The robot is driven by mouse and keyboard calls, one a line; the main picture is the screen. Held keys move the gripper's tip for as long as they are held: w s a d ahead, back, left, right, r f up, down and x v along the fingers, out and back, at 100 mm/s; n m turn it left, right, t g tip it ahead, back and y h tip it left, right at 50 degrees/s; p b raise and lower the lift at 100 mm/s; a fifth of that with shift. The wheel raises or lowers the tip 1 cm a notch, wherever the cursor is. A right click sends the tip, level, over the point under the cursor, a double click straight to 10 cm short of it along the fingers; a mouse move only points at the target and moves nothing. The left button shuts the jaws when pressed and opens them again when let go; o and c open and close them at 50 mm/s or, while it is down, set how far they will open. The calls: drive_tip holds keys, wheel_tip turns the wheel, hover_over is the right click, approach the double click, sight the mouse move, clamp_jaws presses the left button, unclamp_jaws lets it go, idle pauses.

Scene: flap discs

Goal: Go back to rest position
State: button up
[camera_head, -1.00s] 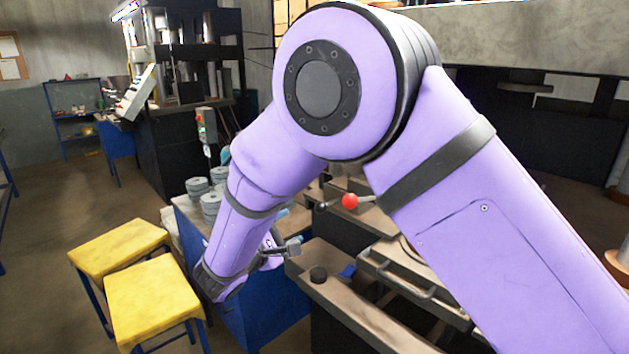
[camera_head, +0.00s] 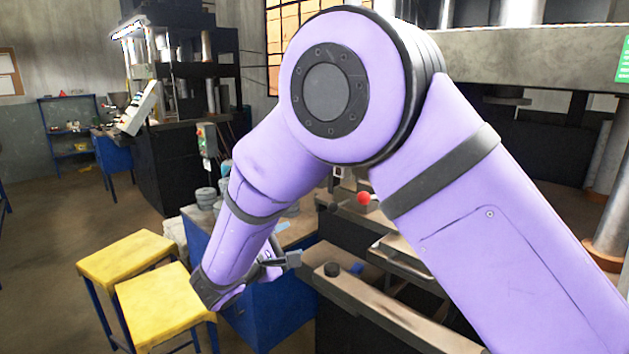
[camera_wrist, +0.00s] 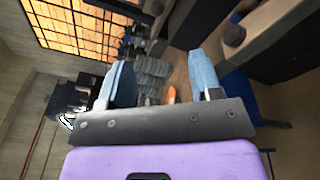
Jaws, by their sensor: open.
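My gripper (camera_head: 287,259) hangs at the end of my folded purple arm, in front of the blue cabinet in the head view. In the wrist view my gripper (camera_wrist: 163,85) shows two light-blue fingers spread apart with nothing between them. Beyond the fingers, stacked grey discs (camera_wrist: 152,72) are in sight, apart from the gripper. In the head view the grey discs (camera_head: 206,198) stand on the worktop, partly hidden behind my arm.
Two yellow stools (camera_head: 160,305) stand at the lower left. A blue cabinet (camera_head: 262,315) is behind my forearm. A machine with a red knob (camera_head: 364,198) and a dark bench lies close to my arm on the right. Open floor (camera_head: 50,230) lies at the left.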

drive_tip(key=s+d+r+m+g, duration=0.3)
drive_tip(key=d+r, duration=0.1)
drive_tip(key=d, duration=0.5)
drive_tip(key=s+d+r+m+g+y, duration=0.1)
drive_tip(key=s+d+r+m+g, duration=0.25)
drive_tip(key=d, duration=0.55)
drive_tip(key=s+d+r+m+g, duration=0.1)
drive_tip(key=d+r+m+g, duration=0.25)
drive_tip(key=d+r, duration=0.4)
drive_tip(key=s+d+r+m+y, duration=0.1)
drive_tip(key=s+d+m+y, duration=0.2)
drive_tip(key=s, duration=0.8)
drive_tip(key=s+d+m+t+y, duration=0.1)
drive_tip(key=s+d+m+y, duration=0.3)
drive_tip(key=s, duration=0.7)
drive_tip(key=d+y, duration=0.2)
drive_tip(key=d, duration=0.2)
drive_tip(key=shift+r+y, duration=0.3)
drive_tip(key=shift+r, duration=0.1)
drive_tip(key=shift+s, duration=0.1)
